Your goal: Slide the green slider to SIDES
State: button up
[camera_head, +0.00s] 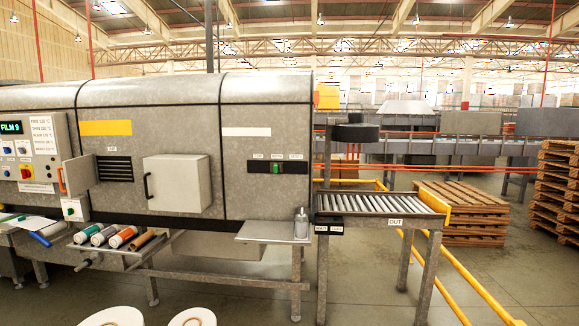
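The green slider (277,168) sits in a dark horizontal slot on the front of the grey machine, on its right-hand panel. Three small labels stand in a row above the slot. The slider is under the middle label, about halfway along the slot. The right label (296,156) appears to read SIDES, but the print is very small. My gripper is not in view, and nothing covers the slider.
A small grey shelf (266,232) with a metal bottle (301,223) juts out below the slider. The roller conveyor (375,203) marked OUT stands to the right. A cabinet door (178,184) projects at left. White rolls (192,317) stand at the bottom edge.

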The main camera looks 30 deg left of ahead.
aim_at(275, 168)
jog(key=u, duration=0.15)
jog(key=i, duration=2.05)
jog(key=u, duration=1.05)
jog(key=i, duration=1)
jog(key=u, duration=1.15)
